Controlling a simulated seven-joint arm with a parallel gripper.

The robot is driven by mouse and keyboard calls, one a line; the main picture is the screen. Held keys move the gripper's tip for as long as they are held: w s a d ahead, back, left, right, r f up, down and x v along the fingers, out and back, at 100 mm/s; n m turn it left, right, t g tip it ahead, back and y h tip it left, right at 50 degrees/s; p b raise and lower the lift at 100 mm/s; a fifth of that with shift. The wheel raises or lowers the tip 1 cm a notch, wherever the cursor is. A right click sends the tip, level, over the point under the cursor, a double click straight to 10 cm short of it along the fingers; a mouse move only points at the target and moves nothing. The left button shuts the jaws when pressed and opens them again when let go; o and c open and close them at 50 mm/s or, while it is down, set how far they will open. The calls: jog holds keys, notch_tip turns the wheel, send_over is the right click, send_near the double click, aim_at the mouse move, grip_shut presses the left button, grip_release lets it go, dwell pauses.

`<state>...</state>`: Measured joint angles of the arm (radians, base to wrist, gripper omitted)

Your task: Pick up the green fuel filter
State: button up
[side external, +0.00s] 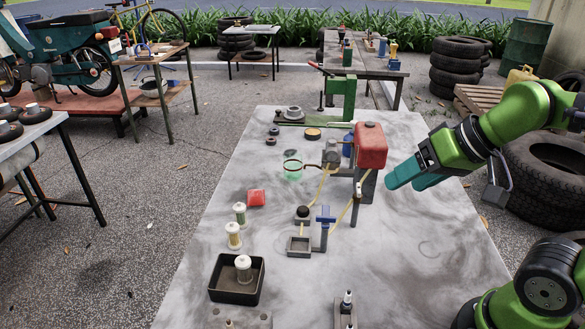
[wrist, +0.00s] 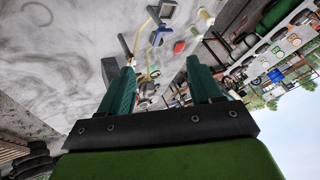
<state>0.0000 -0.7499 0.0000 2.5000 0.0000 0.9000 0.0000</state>
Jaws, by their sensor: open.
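The green fuel filter (side external: 239,213), a small upright cylinder with white ends and a greenish middle, stands on the left part of the grey table, just below a red block. It looks small in the wrist view (wrist: 196,31). A similar filter with a yellowish middle (side external: 233,236) stands close in front of it. My gripper (side external: 403,184) is open and empty, with teal fingers, above the right side of the table. It is well apart from the filter, beyond the red tank. In the wrist view, nothing is between the fingers (wrist: 163,66) at close range.
A red tank (side external: 370,146) on a stand, with yellow hoses, rises between my gripper and the filters. A black tray (side external: 237,291) holds another filter. A red block (side external: 256,198) and a clear green cup (side external: 293,170) stand nearby. The table's right front (side external: 430,245) is clear.

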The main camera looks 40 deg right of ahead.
jog(key=n+g, duration=0.3)
jog(key=n, duration=0.7)
send_near(242, 205)
jog(key=x, duration=0.7)
jog(key=shift+s+d+f, duration=0.15)
jog(key=shift+s+f, duration=0.1)
jog(key=shift+s, duration=0.1)
jog(key=shift+w+x, duration=0.15)
jog(key=shift+x, duration=1.2)
jog(key=shift+w+x, duration=0.15)
jog(key=shift+x, duration=1.25)
jog(key=shift+r, duration=0.15)
